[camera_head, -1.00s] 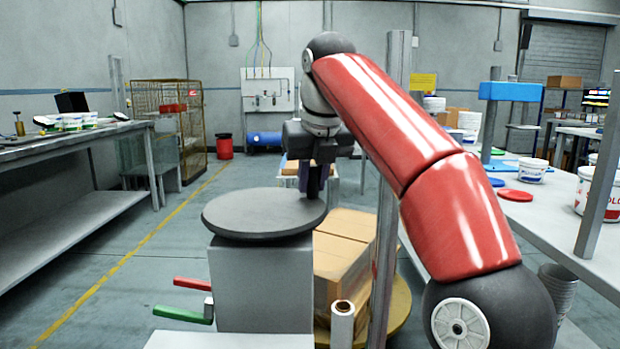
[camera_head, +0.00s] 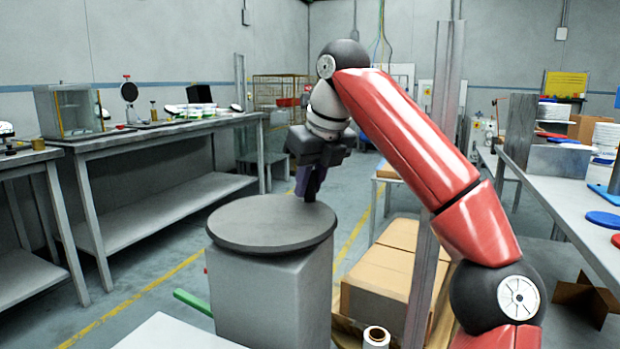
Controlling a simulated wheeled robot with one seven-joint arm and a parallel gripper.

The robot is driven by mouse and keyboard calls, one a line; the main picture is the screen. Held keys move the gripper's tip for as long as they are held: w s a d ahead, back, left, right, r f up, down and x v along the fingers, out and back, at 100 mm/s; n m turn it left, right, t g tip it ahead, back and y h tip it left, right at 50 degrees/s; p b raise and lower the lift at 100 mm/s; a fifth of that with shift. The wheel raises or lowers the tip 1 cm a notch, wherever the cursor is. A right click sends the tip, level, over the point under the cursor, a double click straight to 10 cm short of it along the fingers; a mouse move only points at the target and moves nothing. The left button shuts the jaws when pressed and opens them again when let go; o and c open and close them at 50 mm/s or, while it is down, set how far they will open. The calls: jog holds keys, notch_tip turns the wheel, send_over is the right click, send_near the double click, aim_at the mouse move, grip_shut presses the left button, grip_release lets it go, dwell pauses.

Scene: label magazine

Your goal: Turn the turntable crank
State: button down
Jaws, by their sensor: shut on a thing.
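The turntable is a dark grey round disc (camera_head: 262,222) on a light grey box pedestal (camera_head: 272,300), in the middle of the head view. My gripper (camera_head: 309,188) points down at the disc's far right edge. Its purplish fingers are closed around a small dark upright piece (camera_head: 310,198), which looks like the crank's knob. The fingers hide most of it, and whether it joins the disc there is hard to see. A green handle (camera_head: 192,302) sticks out low at the pedestal's left side.
A grey upright post (camera_head: 436,180) stands right of my gripper, close to my arm. Cardboard boxes (camera_head: 380,290) and a white roll (camera_head: 376,337) sit right of the pedestal. A workbench (camera_head: 165,143) stands at left, with open floor between.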

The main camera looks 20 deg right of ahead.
jog(key=shift+w, duration=0.2)
dwell(0.4)
jog(key=c, duration=1.3)
grip_release()
jog(key=shift+a+n, duration=0.1)
jog(key=shift+n, duration=0.2)
jog(key=shift+s+r, duration=0.2)
jog(key=shift+r, duration=0.3)
jog(key=s+d+b, duration=0.2)
jog(key=s+d, duration=0.2)
jog(key=s, duration=0.7)
jog(key=shift+s+d+b, duration=0.15)
jog(key=shift+d+b, duration=0.05)
jog(key=shift+b, duration=0.2)
